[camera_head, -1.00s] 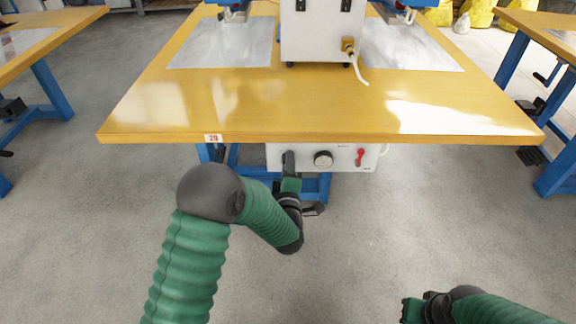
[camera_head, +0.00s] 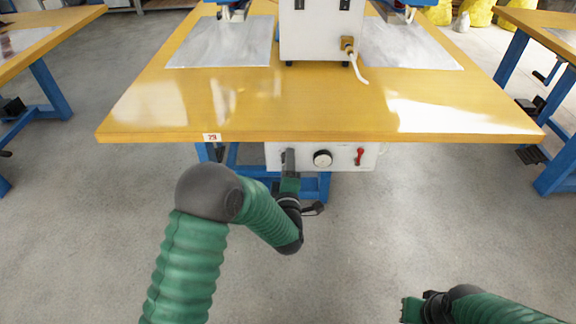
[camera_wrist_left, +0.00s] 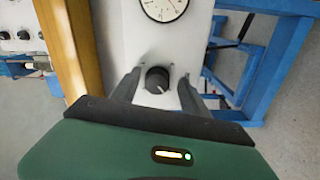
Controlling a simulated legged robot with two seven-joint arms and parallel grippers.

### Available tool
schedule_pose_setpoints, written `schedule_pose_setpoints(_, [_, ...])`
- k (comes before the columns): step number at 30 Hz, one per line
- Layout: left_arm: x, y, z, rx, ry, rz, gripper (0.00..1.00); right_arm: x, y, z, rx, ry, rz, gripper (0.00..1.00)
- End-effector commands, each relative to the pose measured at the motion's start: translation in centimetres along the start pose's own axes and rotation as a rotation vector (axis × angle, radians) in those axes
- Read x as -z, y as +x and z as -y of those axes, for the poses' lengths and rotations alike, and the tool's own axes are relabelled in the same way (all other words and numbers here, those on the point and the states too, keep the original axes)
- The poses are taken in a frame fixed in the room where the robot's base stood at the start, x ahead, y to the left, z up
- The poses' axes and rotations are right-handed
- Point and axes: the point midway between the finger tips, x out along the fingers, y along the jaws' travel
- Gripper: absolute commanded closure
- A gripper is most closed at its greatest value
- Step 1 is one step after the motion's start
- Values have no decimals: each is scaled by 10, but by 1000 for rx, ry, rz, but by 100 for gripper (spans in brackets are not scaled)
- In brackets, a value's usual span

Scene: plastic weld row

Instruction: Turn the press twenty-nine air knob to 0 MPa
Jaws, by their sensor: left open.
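The press twenty-nine control box (camera_head: 368,148) hangs under the front edge of the table, near the number tag 29 (camera_head: 212,137). In the left wrist view its black air knob (camera_wrist_left: 157,79) has a light pointer mark and sits below the round white gauge (camera_wrist_left: 165,6). The gauge also shows in the head view (camera_head: 323,158). My left gripper (camera_head: 289,160) is at the box, left of the gauge, and hides the knob in the head view. In the wrist view its open fingers (camera_wrist_left: 157,88) stand either side of the knob with gaps. My right gripper (camera_head: 410,309) is low at the right, away from the box.
A red switch (camera_head: 360,156) is on the box right of the gauge. The wooden tabletop (camera_head: 290,110) overhangs just above my left gripper. Blue table legs (camera_head: 325,186) stand below and behind the box. The floor in front is clear.

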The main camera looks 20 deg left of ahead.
Motion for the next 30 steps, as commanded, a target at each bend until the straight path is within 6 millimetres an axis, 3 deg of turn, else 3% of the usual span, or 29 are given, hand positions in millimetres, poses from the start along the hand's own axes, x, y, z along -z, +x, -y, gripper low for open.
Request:
schedule_pose_setpoints(4, [0, -7, -2, -1, 0, 0, 47, 1, -4, 0, 0, 0, 0, 100])
schedule_pose_setpoints(7, [0, -24, -4, 1, 2, 1, 47, 3, -12, 0, 0, 0, 0, 100])
schedule_pose_setpoints(15, [-1, -103, -2, 5, 3, 5, 47, 8, -34, 0, 0, 0, 0, 100])
schedule_pose_setpoints(21, [-1, -151, 0, 5, 2, 4, 47, 10, -43, 0, 0, 0, 0, 100])
schedule_pose_setpoints(25, [-1, -166, 1, 3, 1, 3, 47, 11, -45, 0, 0, 0, 0, 100])
schedule_pose_setpoints(30, [-1, -169, 2, 1, 1, 0, 47, 10, -45, 0, 0, 0, 0, 100])
